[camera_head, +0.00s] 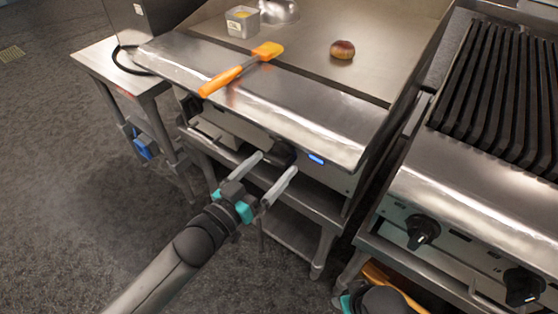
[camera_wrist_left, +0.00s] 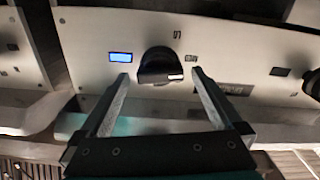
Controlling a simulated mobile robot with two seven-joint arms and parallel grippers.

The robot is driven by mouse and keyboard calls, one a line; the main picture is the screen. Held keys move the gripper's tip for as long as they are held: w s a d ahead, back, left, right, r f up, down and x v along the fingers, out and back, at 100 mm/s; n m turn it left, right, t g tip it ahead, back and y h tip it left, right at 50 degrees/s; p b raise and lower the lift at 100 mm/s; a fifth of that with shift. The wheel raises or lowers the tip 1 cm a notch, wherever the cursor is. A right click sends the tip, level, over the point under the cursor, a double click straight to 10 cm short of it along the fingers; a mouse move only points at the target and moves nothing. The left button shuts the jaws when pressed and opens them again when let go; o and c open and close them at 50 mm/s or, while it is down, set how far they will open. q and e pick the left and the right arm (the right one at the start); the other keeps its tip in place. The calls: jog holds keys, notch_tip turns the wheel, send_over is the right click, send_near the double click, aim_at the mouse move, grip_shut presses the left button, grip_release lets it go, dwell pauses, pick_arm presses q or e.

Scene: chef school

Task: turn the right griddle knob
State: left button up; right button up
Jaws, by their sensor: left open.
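The right griddle knob (camera_head: 283,154) is black and sits on the griddle's front panel, left of a small blue display (camera_head: 316,159). My left gripper (camera_head: 277,162) is open in front of it. In the left wrist view, the knob (camera_wrist_left: 160,66) shows between the two fingertips, with a visible gap on each side. The picture does not settle how far the tips reach along its depth. Of my right arm, only a dark part with a teal piece shows at the head view's bottom edge; its fingers are hidden.
A browned round bun or patty (camera_head: 342,49) and a metal container (camera_head: 242,22) are on the plate. A grill (camera_head: 490,100) with black knobs (camera_head: 422,231) stands to the right. Open floor lies left.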

aim_at(274, 164)
pick_arm(q)
jog(key=shift+b+x, duration=0.5)
jog(key=shift+x, duration=1.3)
pick_arm(e)
jog(key=shift+w+r, duration=0.2)
jog(key=shift+r, duration=0.45)
jog(key=shift+w+r, duration=0.2)
jog(key=shift+r, duration=0.4)
pick_arm(q)
jog(key=c, duration=1.3)
pick_arm(e)
jog(key=shift+a, duration=0.1)
